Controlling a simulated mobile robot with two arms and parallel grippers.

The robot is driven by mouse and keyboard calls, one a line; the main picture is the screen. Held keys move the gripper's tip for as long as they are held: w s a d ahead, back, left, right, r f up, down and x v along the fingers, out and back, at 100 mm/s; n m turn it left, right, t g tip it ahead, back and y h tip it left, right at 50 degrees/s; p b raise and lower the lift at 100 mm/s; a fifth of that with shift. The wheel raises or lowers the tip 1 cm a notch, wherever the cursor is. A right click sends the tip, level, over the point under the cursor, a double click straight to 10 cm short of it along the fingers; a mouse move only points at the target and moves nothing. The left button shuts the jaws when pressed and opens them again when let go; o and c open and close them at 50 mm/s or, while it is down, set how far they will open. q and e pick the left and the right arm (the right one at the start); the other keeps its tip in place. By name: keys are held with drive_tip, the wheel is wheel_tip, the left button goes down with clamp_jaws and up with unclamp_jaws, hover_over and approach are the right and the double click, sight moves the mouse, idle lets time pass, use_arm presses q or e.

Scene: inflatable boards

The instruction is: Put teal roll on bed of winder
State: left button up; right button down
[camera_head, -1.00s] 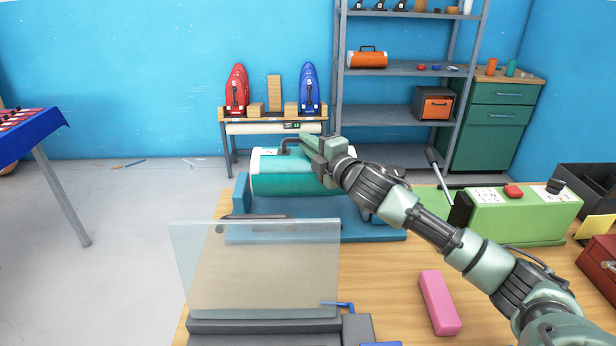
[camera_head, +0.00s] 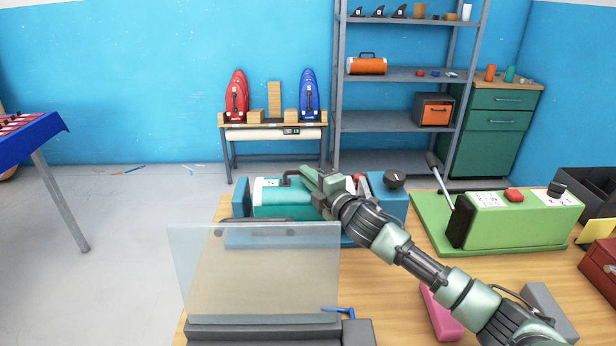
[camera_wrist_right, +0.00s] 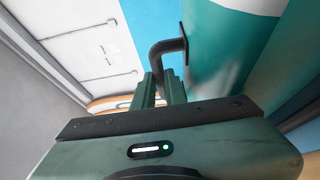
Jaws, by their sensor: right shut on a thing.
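The teal roll (camera_head: 283,205) has a white end and a dark handle on top. In the head view it lies sideways low over the blue winder (camera_head: 385,203), within its bed; I cannot tell whether it touches the bed. My right gripper (camera_head: 312,178) is shut on the roll's handle. In the right wrist view, the dark bent handle (camera_wrist_right: 166,50) runs between the fingers (camera_wrist_right: 160,85), and the teal roll (camera_wrist_right: 222,50) fills the right side. My arm hides the roll's right end and part of the winder. My left gripper is not in view.
A clear panel on a grey base (camera_head: 262,331) stands in front of the winder. A green machine with a lever (camera_head: 520,215) is at the right. A pink block (camera_head: 440,315) lies on the wooden table (camera_head: 385,310), partly under my arm.

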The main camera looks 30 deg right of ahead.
drive_tip(key=c, duration=1.5)
unclamp_jaws()
drive_tip(key=shift+f, duration=0.1)
drive_tip(key=shift+o, duration=0.2)
drive_tip(key=s+b, duration=0.1)
drive_tip(key=s, duration=1.1)
drive_tip(key=shift+d+r, duration=0.25)
drive_tip(key=shift+d, duration=0.2)
